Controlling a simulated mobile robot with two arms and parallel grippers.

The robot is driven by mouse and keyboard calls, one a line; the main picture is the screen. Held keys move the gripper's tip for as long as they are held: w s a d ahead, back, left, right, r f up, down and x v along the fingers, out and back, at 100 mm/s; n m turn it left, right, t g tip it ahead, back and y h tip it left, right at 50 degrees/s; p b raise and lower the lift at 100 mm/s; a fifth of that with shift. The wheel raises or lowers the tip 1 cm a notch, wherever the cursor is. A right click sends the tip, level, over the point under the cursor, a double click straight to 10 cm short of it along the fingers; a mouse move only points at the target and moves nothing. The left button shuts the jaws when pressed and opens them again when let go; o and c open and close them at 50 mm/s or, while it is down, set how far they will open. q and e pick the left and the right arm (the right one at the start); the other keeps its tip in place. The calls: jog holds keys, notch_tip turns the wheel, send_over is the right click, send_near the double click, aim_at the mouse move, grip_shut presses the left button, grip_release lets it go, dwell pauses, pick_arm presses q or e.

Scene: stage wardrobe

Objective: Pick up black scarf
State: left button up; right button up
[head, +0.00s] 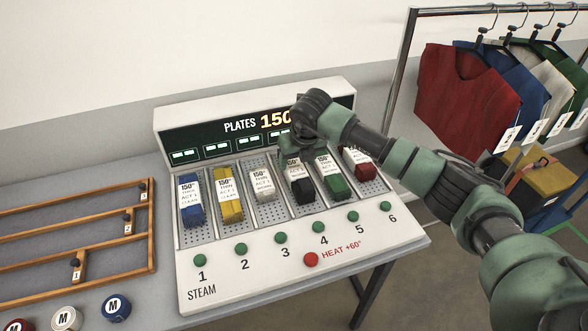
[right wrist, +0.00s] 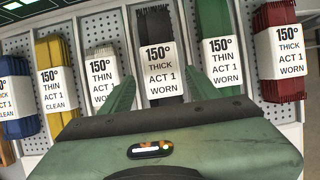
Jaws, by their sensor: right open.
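The black scarf (head: 302,191) lies folded on plate 4 of the steam machine, with a white label around it. In the right wrist view the black scarf (right wrist: 156,38) has a label reading 150°, THICK, ACT 1, WORN. My right gripper (head: 296,150) is above the far end of plate 4. In the right wrist view its open fingers (right wrist: 165,85) are on both sides of the black scarf's label, with nothing visibly gripped. The right finger is close to the green scarf (right wrist: 217,35). My left gripper is not in view.
Blue (head: 190,214), yellow (head: 231,210), white (head: 262,186), green (head: 337,186) and red (head: 359,168) folded items lie on neighbouring plates. A red heat button (head: 311,260) is in front. A wooden rack (head: 150,225) stands left; clothes (head: 463,95) hang right.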

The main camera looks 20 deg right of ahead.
aim_at(295, 168)
jog(key=shift+p+x, duration=0.6)
jog(key=shift+x, duration=0.4)
jog(key=shift+w+d+f+p, duration=0.15)
jog(key=shift+f+p, duration=0.25)
jog(key=shift+f, duration=0.5)
jog(key=shift+x, duration=1.15)
jog(key=c, duration=1.3)
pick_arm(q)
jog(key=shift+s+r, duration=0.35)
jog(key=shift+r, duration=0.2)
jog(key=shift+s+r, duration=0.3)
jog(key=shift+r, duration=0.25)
pick_arm(e)
jog(key=shift+w+r, duration=0.1)
jog(key=shift+r, duration=0.05)
